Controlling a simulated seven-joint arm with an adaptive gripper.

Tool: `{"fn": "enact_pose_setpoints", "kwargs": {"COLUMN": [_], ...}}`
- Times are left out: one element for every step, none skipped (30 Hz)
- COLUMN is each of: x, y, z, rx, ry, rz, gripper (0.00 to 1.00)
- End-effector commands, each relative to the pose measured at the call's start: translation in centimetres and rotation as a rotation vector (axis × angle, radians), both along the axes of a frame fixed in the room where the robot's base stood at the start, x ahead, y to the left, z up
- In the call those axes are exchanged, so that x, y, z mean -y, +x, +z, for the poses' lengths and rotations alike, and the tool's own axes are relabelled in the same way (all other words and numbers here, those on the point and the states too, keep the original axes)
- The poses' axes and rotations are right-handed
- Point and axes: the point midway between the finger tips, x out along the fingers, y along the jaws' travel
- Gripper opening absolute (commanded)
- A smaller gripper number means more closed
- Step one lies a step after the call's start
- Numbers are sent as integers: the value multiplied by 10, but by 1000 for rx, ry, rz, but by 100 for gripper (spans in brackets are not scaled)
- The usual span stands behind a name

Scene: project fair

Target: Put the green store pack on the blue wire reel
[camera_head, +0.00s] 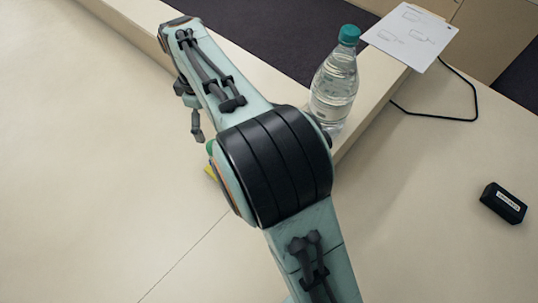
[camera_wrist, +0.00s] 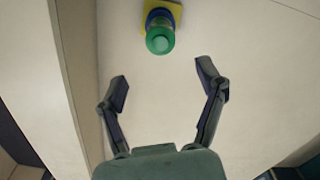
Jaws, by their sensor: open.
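The green store pack (camera_wrist: 160,40) is in the wrist view at the top middle, its round end towards the camera. The blue wire reel (camera_wrist: 160,17) shows partly behind it, and the pack appears to stand on the reel; the contact itself is hidden. My gripper (camera_wrist: 165,82) is open and empty, its two fingers apart, with the pack beyond the fingertips. In the head view, a small green part (camera_head: 210,147) shows beside my arm's dark joint, which hides the rest of the pack and the reel.
A yellow piece (camera_wrist: 178,8) lies under the reel. In the head view, a clear bottle (camera_head: 335,88) with a teal cap stands right of my arm, near a paper sheet (camera_head: 410,36). A black box (camera_head: 503,203) lies far right. The pale surface at left is free.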

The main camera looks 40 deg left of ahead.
Motion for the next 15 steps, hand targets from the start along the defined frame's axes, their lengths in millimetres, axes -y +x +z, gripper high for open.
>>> {"fn": "enact_pose_setpoints", "kwargs": {"x": [0,0,0,2,5,13,22,35,58,80,106,145,175,206,246], "y": [0,0,0,2,6,13,22,32,48,60,72,85,91,93,91], "z": [0,0,0,1,3,7,12,18,29,37,46,57,64,70,76], "rx": [0,0,0,0,0,-1,-1,-2,-5,-7,-10,-14,-18,-22,-27], "ry": [0,0,0,0,1,2,3,4,6,7,9,11,13,14,17], "rz": [0,0,-1,-8,-22,-55,-93,-144,-232,-313,-407,-545,-653,-764,-911], "gripper": [70,70,70,70,70,70,70,70,70,70,70,70,70,70,70]}}
